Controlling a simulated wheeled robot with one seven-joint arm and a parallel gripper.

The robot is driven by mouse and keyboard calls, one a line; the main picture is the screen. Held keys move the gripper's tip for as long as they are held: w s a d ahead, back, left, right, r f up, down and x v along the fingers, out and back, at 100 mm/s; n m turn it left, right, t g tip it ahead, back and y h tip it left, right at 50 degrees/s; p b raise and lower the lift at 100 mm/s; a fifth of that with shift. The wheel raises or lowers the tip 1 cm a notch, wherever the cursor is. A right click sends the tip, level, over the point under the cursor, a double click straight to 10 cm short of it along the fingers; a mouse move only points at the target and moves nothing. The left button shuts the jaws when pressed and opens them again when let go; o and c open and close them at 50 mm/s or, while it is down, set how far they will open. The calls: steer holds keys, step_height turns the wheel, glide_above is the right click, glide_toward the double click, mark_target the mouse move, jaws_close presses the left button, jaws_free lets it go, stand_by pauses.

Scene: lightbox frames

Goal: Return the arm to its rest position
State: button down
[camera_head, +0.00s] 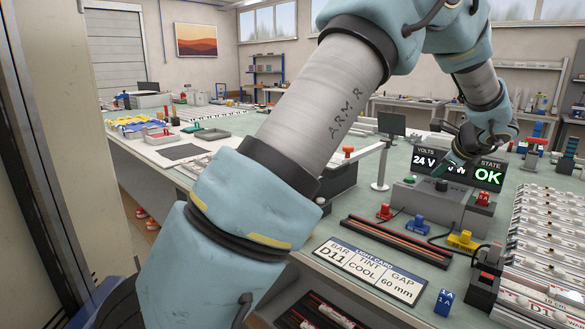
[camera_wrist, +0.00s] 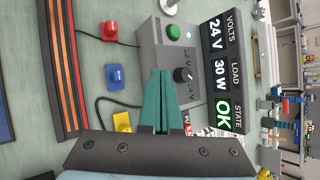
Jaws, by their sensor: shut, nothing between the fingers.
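My gripper (camera_head: 447,165) is above the grey power supply box (camera_head: 420,203) at the right of the bench in the head view. In the wrist view the green fingers of my gripper (camera_wrist: 161,72) are together and empty. They point at the front of the power supply box (camera_wrist: 150,62), by its black knob and green button; I cannot tell whether they touch it. My arm (camera_head: 325,110) reaches across the head view from lower left to upper right and hides part of the bench.
The display (camera_wrist: 222,70) reads 24 V, 30 W and OK. Red (camera_head: 385,211), blue (camera_head: 417,221) and yellow (camera_head: 465,240) plugs stand before the box, with black cables. A dark rail strip (camera_head: 398,243) and label board (camera_head: 369,270) lie nearer. Light bars (camera_head: 545,235) fill the right side.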

steer(key=s+a+f+n+g+y, duration=0.15)
steer(key=a+n, duration=0.45)
steer(key=a, duration=0.7)
steer(key=a+f+n+g, duration=0.3)
steer(key=a+n, duration=0.2)
steer(key=a, duration=0.8)
steer(key=s+a+f+n+g+h, duration=0.1)
steer(key=s+a+f+n+g, duration=0.2)
steer(key=s+a+n, duration=1.2)
steer(key=s+a, duration=0.1)
steer(key=a, duration=0.3)
steer(key=shift+s+f, duration=0.3)
steer(key=shift+h, duration=0.25)
